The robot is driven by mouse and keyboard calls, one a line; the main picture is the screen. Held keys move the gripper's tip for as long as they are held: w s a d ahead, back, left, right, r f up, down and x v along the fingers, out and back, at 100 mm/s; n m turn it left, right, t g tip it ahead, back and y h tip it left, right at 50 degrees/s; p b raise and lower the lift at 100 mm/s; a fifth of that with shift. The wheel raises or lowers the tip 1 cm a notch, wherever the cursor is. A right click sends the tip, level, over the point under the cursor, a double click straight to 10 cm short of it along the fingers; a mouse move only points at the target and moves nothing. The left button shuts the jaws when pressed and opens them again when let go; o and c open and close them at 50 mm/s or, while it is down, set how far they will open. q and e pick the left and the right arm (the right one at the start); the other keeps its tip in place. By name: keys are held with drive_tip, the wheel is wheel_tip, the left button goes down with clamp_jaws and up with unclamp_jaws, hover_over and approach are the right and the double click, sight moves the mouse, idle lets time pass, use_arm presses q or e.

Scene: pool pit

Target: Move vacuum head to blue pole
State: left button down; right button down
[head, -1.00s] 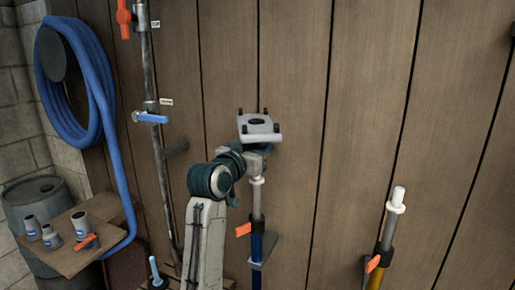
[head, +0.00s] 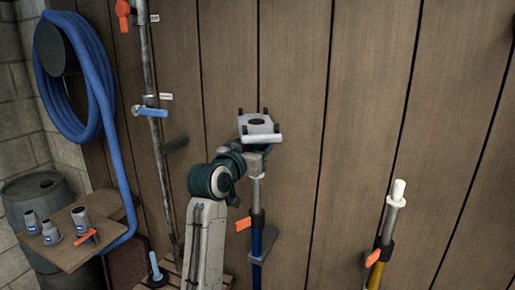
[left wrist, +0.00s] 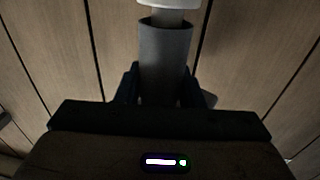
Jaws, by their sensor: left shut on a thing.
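The vacuum head (head: 259,127), a pale grey plate with dark corner pieces and a dark central hole, is at the middle of the head view. My left gripper (head: 255,160) is shut on its neck just beneath the plate. The blue pole (head: 257,244) stands directly below, with a grey upper shaft, dark clamp and orange lever. In the left wrist view, the grey neck (left wrist: 165,55) is between the fingers. A lighter shaft enters its open end, and a white collar (left wrist: 170,3) shows close beyond. How deep the shaft sits is hidden. My right gripper is out of view.
A yellow pole (head: 376,274) with a white tip stands at right. A wooden shelf (head: 98,253) at left carries several small grey fittings. A blue hose (head: 106,130) hangs above it, beside a pipe with valves (head: 152,112). The plank wall is behind everything.

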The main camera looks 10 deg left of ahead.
use_arm(q)
drive_tip(key=shift+f, duration=0.2)
drive_tip(key=shift+f, duration=0.2)
idle(0.3)
drive_tip(key=shift+c, duration=2)
unclamp_jaws()
drive_tip(key=shift+s, duration=0.1)
drive_tip(key=p+v, duration=0.2)
drive_tip(key=v, duration=0.9)
drive_tip(key=shift+p, duration=0.3)
drive_tip(key=shift+f, duration=0.1)
